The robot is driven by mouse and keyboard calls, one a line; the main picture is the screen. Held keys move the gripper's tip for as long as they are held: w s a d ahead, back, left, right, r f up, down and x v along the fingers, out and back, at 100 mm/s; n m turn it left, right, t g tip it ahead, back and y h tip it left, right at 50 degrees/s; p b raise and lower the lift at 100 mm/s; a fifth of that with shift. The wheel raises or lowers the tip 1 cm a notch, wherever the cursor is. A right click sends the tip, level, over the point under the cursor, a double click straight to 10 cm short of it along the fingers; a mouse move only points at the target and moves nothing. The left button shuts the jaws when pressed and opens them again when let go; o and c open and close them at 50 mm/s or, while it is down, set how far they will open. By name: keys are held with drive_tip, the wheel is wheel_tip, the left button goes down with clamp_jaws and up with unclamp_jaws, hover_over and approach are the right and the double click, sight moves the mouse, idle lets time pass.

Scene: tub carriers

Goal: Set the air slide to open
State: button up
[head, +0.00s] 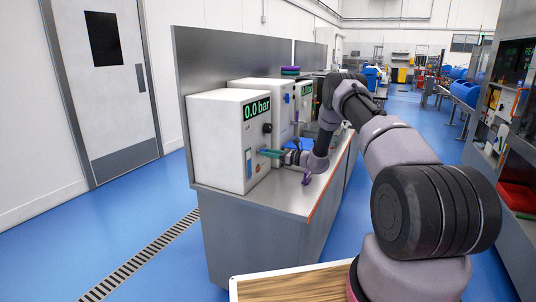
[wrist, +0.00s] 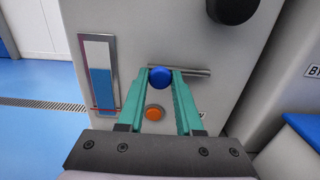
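The air slide shows in the wrist view as a blue knob (wrist: 160,77) at the left end of a short horizontal slot (wrist: 193,72) on the front of a pale cabinet. The slot runs to the right of the knob. My gripper (wrist: 160,73) has one green finger on each side of the knob, with little or no gap, and looks shut on it. In the head view my gripper (head: 271,153) reaches the front of the white cabinet (head: 217,137), whose display (head: 257,107) reads 0.0 bar. The knob is too small to make out there.
An orange button (wrist: 154,113) sits just below the knob, between my fingers. A gauge with blue fill (wrist: 99,75) is to the left, and a black knob (wrist: 232,8) is above right. More cabinets stand along the steel bench (head: 290,194).

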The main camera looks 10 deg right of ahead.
clamp_jaws()
idle(1.1)
